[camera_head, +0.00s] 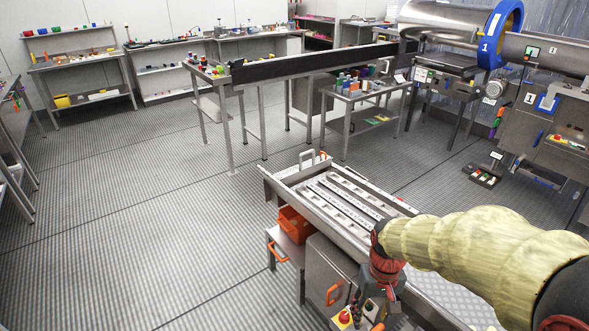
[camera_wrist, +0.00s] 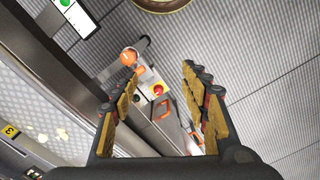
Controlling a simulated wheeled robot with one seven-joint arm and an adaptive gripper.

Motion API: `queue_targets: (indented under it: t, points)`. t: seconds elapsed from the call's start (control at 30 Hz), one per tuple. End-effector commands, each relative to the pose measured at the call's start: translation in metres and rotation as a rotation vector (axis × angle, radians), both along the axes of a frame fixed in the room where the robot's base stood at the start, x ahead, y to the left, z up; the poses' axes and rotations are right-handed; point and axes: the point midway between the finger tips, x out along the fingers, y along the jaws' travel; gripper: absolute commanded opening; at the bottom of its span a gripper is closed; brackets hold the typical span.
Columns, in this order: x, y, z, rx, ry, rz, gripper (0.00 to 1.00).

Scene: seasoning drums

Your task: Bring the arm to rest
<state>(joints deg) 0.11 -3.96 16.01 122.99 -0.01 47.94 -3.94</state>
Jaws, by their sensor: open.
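My gripper (camera_wrist: 161,82) is open in the wrist view, with its two padded fingers spread apart and nothing between them. Beyond the gap I see a steel machine side with a red button on a yellow box (camera_wrist: 157,90) and an orange part (camera_wrist: 129,57). In the head view my arm, in a pale yellow sleeve, reaches in from the right edge over the steel workstation (camera_head: 331,262). Its wrist end bends down near the red button (camera_head: 345,317); the gripper fingers are hard to make out there.
Steel drum machinery (camera_head: 450,18) fills the right. The grey floor (camera_head: 130,200) at left is clear.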

Motion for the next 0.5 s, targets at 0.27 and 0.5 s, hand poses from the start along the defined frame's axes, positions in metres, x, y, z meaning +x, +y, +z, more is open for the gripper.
queue_targets:
  t: [0.27,0.5]
  points:
    - [-0.062,0.000,0.083,0.002,-0.172,-0.064,0.46]
    - [-0.101,0.001,0.135,0.009,-0.365,-0.069,0.46]
